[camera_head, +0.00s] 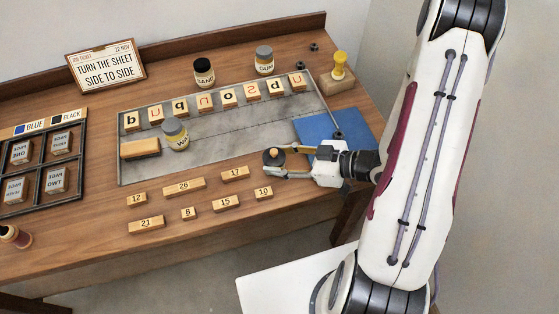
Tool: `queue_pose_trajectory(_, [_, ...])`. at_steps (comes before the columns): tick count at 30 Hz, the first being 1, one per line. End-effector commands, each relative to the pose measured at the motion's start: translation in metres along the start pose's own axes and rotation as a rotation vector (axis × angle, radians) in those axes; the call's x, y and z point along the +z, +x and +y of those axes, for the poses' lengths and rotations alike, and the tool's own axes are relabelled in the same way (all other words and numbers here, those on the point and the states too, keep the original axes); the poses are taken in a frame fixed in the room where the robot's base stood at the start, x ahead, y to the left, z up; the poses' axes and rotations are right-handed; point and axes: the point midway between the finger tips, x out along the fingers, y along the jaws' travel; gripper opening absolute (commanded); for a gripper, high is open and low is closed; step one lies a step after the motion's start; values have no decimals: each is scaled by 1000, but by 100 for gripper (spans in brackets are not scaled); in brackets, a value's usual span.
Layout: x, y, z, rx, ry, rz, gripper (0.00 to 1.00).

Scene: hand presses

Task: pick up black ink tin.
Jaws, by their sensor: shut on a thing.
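Lettered wooden blocks (228,97) and a wax jar (175,134) stand on the plate (225,140). Numbered blocks (184,187) lie in front. A blue sheet (309,129) lies behind my gripper.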

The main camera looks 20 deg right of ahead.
Motion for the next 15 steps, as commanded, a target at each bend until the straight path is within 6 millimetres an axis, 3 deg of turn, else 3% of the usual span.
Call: queue_pose_trajectory(15, [-46, -19, 0, 1, -4, 1, 9])
